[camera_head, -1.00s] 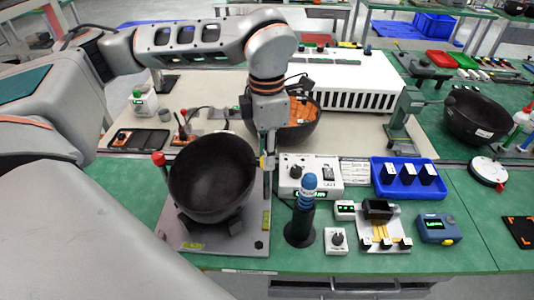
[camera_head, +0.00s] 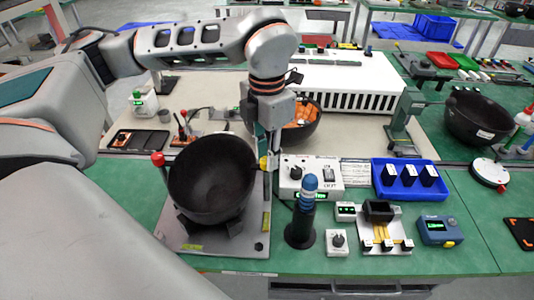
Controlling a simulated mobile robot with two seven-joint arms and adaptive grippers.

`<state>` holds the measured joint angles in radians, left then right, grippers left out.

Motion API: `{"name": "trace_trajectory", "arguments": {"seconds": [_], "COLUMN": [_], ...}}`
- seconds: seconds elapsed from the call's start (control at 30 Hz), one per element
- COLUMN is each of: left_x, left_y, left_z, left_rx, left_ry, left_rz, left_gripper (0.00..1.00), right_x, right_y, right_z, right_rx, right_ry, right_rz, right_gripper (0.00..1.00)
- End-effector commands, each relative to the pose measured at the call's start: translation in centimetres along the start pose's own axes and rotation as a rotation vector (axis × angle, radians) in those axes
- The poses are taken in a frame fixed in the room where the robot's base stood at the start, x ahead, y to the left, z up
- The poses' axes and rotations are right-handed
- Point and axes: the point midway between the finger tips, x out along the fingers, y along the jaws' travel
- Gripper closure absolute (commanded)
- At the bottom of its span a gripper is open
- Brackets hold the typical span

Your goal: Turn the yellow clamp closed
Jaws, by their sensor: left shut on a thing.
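The yellow clamp (camera_head: 264,163) sits at the right rim of a black bowl (camera_head: 210,180), which stands in a fixture on a grey base plate (camera_head: 250,240). My left gripper (camera_head: 268,160) points down from above, at the bowl's right side. It is shut on the yellow clamp, and its fingers partly hide the clamp. A red knob (camera_head: 158,159) shows at the bowl's left rim. My right gripper is not in view.
A white control box (camera_head: 310,178) stands just right of the clamp. A blue-topped dark post (camera_head: 303,215) is in front of it. A second bowl with orange pieces (camera_head: 300,125) is behind. A blue tray (camera_head: 405,178) lies farther right.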

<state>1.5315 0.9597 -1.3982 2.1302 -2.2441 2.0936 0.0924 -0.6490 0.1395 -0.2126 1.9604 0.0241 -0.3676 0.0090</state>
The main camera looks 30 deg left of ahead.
Motion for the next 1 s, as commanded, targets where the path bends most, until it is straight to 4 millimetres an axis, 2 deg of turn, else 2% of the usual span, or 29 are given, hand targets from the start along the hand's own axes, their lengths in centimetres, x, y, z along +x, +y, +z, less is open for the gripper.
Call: {"name": "trace_trajectory", "arguments": {"seconds": [0.13,0.17,0.2,0.23,0.53,0.67,0.77,1.0], "left_x": [-0.1,-0.1,-0.1,-0.1,-0.1,-0.7,-2.0,-6.9], "left_y": [0.0,0.0,0.0,0.0,0.0,0.0,0.1,0.1], "left_z": [0.1,0.1,0.1,0.1,0.0,0.1,0.1,0.1], "left_rx": [0.000,0.000,0.000,0.000,0.001,0.001,0.000,0.000], "left_ry": [-0.003,-0.003,-0.003,-0.003,-0.001,-0.004,-0.005,-0.007], "left_rz": [0.000,0.000,0.000,0.000,0.000,0.001,0.002,0.002], "left_gripper": [1.00,0.77,0.67,0.63,0.63,0.63,0.63,0.63], "right_x": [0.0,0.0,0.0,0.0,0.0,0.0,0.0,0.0], "right_y": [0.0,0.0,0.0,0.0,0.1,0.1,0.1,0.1], "right_z": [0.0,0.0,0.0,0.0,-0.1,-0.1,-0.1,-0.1], "right_rx": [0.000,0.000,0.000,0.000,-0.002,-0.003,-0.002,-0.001], "right_ry": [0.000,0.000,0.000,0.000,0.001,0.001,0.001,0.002], "right_rz": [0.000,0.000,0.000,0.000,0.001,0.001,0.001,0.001], "right_gripper": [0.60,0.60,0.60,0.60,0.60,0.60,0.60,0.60]}}
